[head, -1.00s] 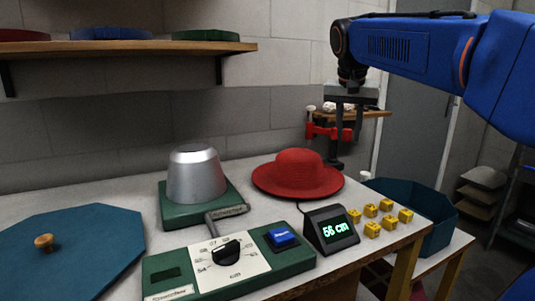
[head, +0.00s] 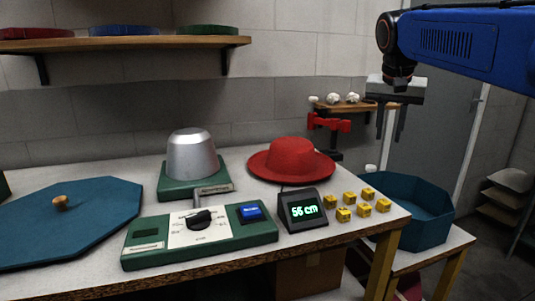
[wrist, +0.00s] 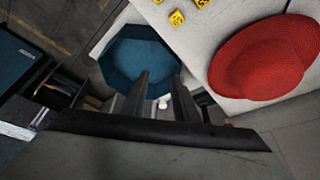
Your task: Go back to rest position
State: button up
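My gripper (head: 391,122) hangs from the blue arm at the upper right of the head view, pointing down. Its two fingers are apart with nothing between them. It is above and to the right of the red hat (head: 291,160), which lies on the table by the display. In the wrist view the fingers (wrist: 158,95) also show apart, over the blue octagonal bin (wrist: 138,57); the red hat (wrist: 264,58) is at the right there.
A shelf (head: 120,49) with hats is on the wall. A red clamp (head: 328,123) stands behind the table.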

jog(key=s+a+f+n+y, duration=0.1)
jog(key=s+f+n, duration=0.2)
jog(key=s+f, duration=1.1)
jog(key=s+a+f+n+t+y, duration=0.1)
jog(key=s+a+f+n, duration=0.1)
jog(key=s+f, duration=1.3)
jog(key=shift+s+f+n, duration=0.2)
jog(key=shift+f+n, duration=0.15)
jog(key=shift+n, duration=0.25)
